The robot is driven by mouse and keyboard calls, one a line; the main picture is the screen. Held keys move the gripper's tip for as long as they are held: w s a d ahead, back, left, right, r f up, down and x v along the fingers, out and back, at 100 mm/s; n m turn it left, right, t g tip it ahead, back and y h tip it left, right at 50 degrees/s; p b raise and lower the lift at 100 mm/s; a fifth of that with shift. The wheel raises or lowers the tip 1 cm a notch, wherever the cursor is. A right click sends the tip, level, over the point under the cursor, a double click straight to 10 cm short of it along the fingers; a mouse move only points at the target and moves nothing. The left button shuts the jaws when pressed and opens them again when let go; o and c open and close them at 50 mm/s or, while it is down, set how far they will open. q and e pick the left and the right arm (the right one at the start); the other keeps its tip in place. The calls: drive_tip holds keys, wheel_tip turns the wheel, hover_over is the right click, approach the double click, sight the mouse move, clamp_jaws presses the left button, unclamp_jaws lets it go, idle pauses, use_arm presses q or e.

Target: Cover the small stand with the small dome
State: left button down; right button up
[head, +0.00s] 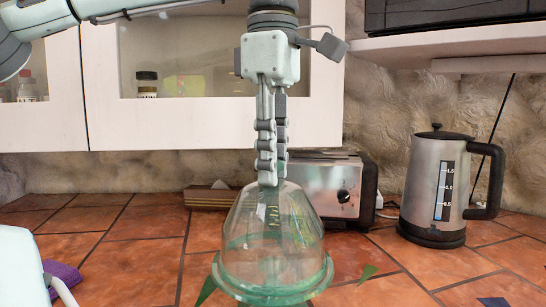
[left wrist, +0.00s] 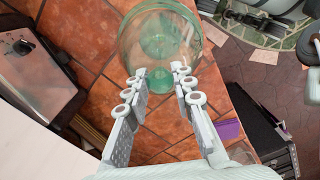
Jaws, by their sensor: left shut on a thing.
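The small dome (head: 245,235) is clear, green-tinted glass with a wide rim, upright at the front middle of the counter in the head view. My left gripper (head: 268,180) points straight down and is shut on the top of the dome. In the left wrist view, the fingers (left wrist: 160,78) reach to the dome (left wrist: 133,40) from below. Green round shapes show through the glass; they may be the small stand, but I cannot tell it from the dome. Whether the rim touches the counter is unclear. My right gripper is not in view.
A steel toaster (head: 315,190) stands close behind the dome, and a steel kettle (head: 435,190) stands at the right. A purple item (head: 62,280) lies at the lower left. White cabinets (head: 45,125) hang behind my arm. Tiled counter (head: 130,245) left of the dome is clear.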

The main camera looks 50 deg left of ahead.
use_arm(q)
drive_tip(key=c, duration=1.2)
unclamp_jaws()
wheel_tip(320, 180, up, 12)
